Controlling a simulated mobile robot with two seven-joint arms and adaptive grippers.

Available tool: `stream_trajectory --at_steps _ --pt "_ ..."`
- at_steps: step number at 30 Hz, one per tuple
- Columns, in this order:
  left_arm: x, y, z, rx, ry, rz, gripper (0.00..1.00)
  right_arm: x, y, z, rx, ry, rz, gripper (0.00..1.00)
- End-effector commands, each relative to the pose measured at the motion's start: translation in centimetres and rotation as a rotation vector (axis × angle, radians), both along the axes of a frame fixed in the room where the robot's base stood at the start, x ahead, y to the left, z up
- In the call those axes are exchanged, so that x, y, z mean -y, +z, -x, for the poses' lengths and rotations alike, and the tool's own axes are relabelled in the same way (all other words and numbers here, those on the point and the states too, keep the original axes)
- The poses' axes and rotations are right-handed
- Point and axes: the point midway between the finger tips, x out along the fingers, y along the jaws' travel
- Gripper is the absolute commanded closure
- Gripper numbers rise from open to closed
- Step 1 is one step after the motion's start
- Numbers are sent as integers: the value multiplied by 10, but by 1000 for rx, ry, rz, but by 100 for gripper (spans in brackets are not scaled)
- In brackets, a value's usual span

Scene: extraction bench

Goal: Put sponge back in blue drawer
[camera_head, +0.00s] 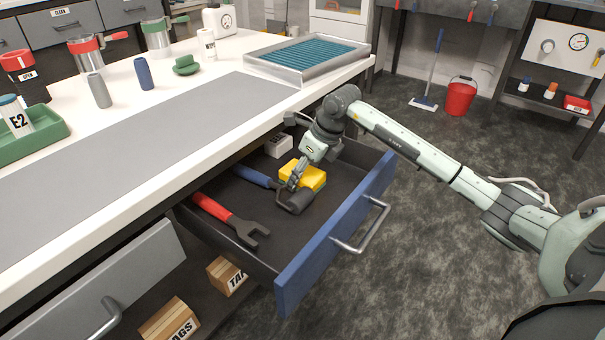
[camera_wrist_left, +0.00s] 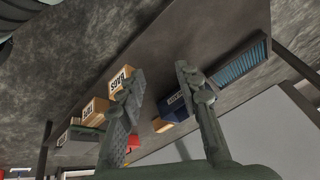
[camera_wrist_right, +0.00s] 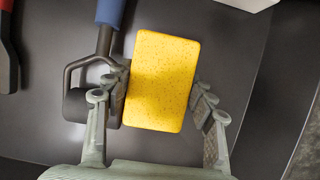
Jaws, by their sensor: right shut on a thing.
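The yellow sponge (camera_head: 315,178) is inside the open blue drawer (camera_head: 328,240). My right gripper (camera_head: 299,176) reaches down into the drawer and is shut on the sponge. In the right wrist view the sponge (camera_wrist_right: 163,80) stands between the two fingers of my right gripper (camera_wrist_right: 161,90), above or on the dark drawer floor; I cannot tell which. My left gripper (camera_wrist_left: 158,76) shows only in the left wrist view, with its fingers apart and nothing between them.
The drawer also holds a red-handled wrench (camera_head: 228,217), a blue-handled roller tool (camera_head: 257,177) beside the sponge, and a pale box (camera_head: 279,146) at the back. The benchtop (camera_head: 215,85) is above. A grey drawer (camera_head: 110,285) juts out at left.

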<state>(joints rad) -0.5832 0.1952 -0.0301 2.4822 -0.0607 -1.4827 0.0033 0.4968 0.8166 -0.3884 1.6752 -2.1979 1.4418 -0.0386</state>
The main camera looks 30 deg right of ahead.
Motion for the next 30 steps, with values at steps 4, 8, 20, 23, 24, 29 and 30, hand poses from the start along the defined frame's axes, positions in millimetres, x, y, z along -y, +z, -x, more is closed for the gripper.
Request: stream_trajectory --at_steps 4,8,20,23,24,29,30 --pt "1 0 0 0 -1 2 66 0 1 0 2 0 0 72" --pt "1 -1 0 2 0 2 66 0 0 0 1 0 0 72" --pt "10 2 -10 44 -19 19 66 0 -2 0 1 0 0 36" --pt "10 2 -10 44 -19 19 66 0 -2 0 1 0 0 36" --pt "10 2 -10 44 -19 19 66 0 -2 0 1 0 0 36" --pt "10 2 -10 42 -19 19 66 0 -1 0 1 0 0 36" --pt "10 2 -9 40 -18 18 66 0 -1 0 1 0 0 36"
